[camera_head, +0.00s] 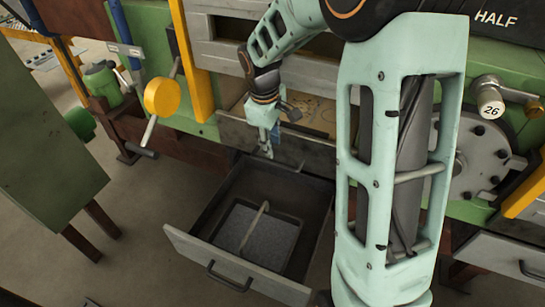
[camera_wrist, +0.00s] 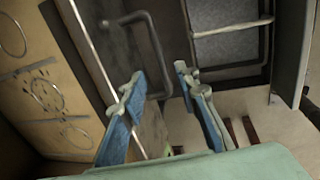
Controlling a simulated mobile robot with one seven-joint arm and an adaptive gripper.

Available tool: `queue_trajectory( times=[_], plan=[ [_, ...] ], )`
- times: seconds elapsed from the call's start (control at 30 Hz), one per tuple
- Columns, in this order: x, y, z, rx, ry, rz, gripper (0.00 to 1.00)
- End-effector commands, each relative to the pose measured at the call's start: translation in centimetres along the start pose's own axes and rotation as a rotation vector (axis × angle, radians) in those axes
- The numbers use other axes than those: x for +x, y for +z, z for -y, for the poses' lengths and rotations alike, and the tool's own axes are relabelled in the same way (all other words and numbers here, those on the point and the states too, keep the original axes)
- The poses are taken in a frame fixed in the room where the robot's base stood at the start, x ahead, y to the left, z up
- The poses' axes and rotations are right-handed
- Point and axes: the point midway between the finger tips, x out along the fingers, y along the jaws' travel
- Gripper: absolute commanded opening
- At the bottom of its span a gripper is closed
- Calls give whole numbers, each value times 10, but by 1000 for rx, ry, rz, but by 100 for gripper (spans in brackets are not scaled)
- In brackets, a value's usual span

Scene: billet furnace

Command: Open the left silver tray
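On the left of the machine, a silver-fronted tray (camera_head: 235,265) is pulled far out, with a dark bar handle (camera_head: 228,283) on its front. Above and behind it is a narrow grey front panel (camera_head: 305,150), with a tan, marked surface behind its top edge. My gripper (camera_head: 267,148) points down close to this panel, above the open tray's back end. In the wrist view, my gripper (camera_wrist: 162,86) has its two blue fingers apart. A dark handle (camera_wrist: 158,45) on a panel shows near and beyond the fingertips; I cannot tell whether they touch it. Nothing is held.
A grey inset with a light rod (camera_head: 255,228) lies inside the open tray. Another silver tray (camera_head: 503,258) is at the right edge, beyond my arm. A yellow round knob (camera_head: 162,97) and a green cabinet (camera_head: 45,150) stand left. Floor in front is clear.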

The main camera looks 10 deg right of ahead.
Motion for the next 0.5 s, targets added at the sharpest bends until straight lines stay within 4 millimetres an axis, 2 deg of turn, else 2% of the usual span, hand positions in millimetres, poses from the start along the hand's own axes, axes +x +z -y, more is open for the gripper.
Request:
queue_trajectory(
  times=[0.1, 0.3, 0.5],
  plan=[
    [26, 1, 2, -2, -5, 3, 29],
    [61, 0, 1, -3, -2, 2, 29],
    [80, 0, 0, -4, -1, 1, 29]
  ],
)
